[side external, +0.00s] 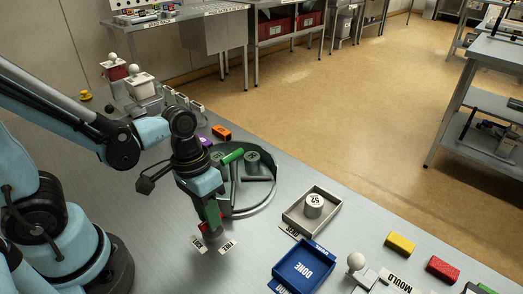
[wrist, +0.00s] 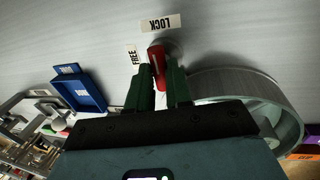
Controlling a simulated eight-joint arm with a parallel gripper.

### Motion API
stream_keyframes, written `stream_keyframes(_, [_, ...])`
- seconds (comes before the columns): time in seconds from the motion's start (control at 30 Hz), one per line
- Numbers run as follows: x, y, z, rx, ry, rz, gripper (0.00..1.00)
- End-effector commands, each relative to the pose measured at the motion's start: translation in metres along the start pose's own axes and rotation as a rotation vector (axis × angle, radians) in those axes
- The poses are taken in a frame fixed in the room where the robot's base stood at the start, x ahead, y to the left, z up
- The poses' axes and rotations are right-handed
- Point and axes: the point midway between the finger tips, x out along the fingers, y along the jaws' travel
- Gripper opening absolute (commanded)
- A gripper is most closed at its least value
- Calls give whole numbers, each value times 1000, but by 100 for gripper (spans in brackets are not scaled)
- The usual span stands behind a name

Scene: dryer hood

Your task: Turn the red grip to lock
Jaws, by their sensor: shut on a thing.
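The red grip (wrist: 157,66) is between the two green fingers of my gripper (wrist: 158,86) in the wrist view, and the fingers are shut on it. A grey round mount (wrist: 174,46) shows just beyond the grip. The LOCK label (wrist: 161,23) lies straight beyond the grip, and the FREE label (wrist: 133,56) lies to its left. In the side external view my gripper (side external: 207,228) points down at the grip, with white labels (side external: 228,246) on the bench beside it. The fingers hide much of the grip, so I cannot tell exactly which label it points to.
A round grey-walled ring (side external: 262,203) stands right behind the gripper, with a green-handled bar (side external: 232,156) over it. A blue DONE tray (side external: 304,266) and a grey tray (side external: 290,220) with a weight stand to the right. The bench in front of the labels is clear.

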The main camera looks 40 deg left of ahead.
Motion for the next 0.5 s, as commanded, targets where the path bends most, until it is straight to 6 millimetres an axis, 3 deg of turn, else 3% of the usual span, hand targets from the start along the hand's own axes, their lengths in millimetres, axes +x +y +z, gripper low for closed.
stream_keyframes(0.17, [0,0,0,4,-1,0,0])
stream_keyframes(0.2, [0,0,0,4,-1,0,21])
stream_keyframes(0.33, [0,0,0,3,-1,0,41])
stream_keyframes(0.5, [0,0,0,2,-1,0,44])
